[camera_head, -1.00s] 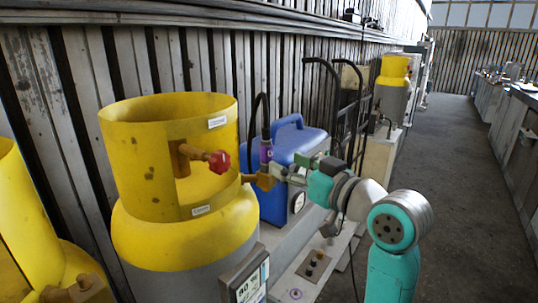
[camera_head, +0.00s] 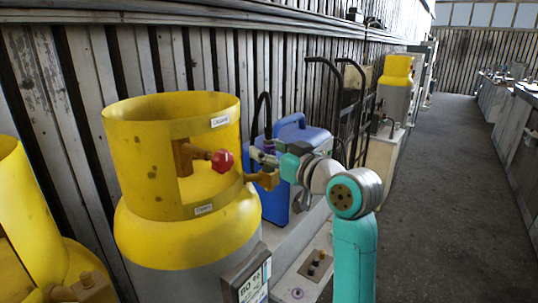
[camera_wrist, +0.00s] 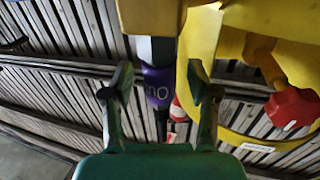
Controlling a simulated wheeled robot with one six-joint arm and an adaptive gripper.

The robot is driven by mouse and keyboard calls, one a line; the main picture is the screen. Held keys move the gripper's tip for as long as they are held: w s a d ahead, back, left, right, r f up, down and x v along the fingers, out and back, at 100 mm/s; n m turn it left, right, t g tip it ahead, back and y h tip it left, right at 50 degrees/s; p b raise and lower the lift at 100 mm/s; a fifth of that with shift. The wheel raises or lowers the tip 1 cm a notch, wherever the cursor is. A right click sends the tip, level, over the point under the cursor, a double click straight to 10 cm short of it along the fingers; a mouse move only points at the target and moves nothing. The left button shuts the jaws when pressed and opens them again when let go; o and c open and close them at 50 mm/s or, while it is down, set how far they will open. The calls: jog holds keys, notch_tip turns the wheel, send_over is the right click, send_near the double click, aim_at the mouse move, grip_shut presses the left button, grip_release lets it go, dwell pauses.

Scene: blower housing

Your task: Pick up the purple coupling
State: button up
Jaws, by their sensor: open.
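The purple coupling (camera_wrist: 157,84) stands between the two fingers of my gripper (camera_wrist: 160,92) in the wrist view, with light lettering on it. Gaps show on both sides of it, and the fingers are open. It joins a yellow-brown fitting (camera_wrist: 150,17) at the top of that view. In the head view the coupling (camera_head: 268,146) is a small purple patch, partly hidden by my gripper (camera_head: 264,158). It sits at the right of the yellow cylinder collar, below a black hose (camera_head: 263,108).
A yellow-topped cylinder (camera_head: 185,235) with a red valve knob (camera_head: 222,160) stands close at left. A blue container (camera_head: 312,140) is just behind my gripper. A hand truck (camera_head: 345,110) leans at the wall. The aisle (camera_head: 440,170) at right is clear.

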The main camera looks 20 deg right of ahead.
aim_at(269, 127)
grip_shut()
jog(key=shift+r, duration=5.05)
jog(key=shift+f, duration=0.1)
